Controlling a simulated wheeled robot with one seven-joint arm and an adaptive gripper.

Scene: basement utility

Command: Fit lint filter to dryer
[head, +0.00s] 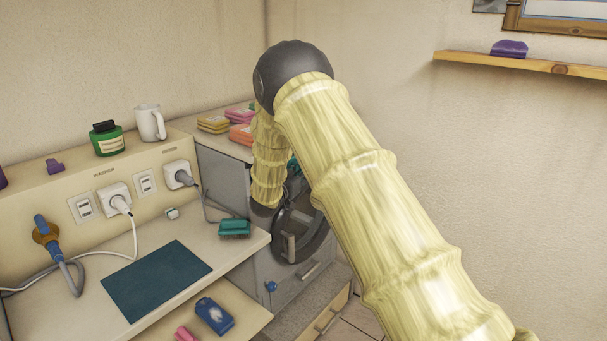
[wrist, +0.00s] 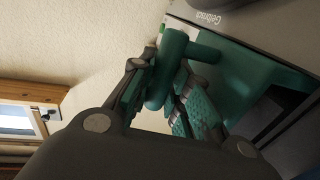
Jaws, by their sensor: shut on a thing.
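In the wrist view my gripper (wrist: 160,88) is shut on the rounded green handle of the lint filter (wrist: 171,62). A short bar sticks out sideways from the handle. A flat green surface (wrist: 255,72) lies beyond, beside a dark opening in the grey front of the dryer (wrist: 290,22); I cannot tell whether it is part of the filter or how far anything sits inside. In the head view the grey dryer (head: 220,172) stands behind my arm, with its dark round door. A bit of green (head: 293,166) shows there, while my gripper is mostly hidden.
A teal block (head: 234,229) lies at the counter's right end, near a dark teal mat (head: 157,280). Plugs and cables run along the back panel. Coloured packs (head: 240,115) stand on the dryer top. A wall shelf (head: 520,66) holds a purple item. An open drawer (head: 225,310) juts out below.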

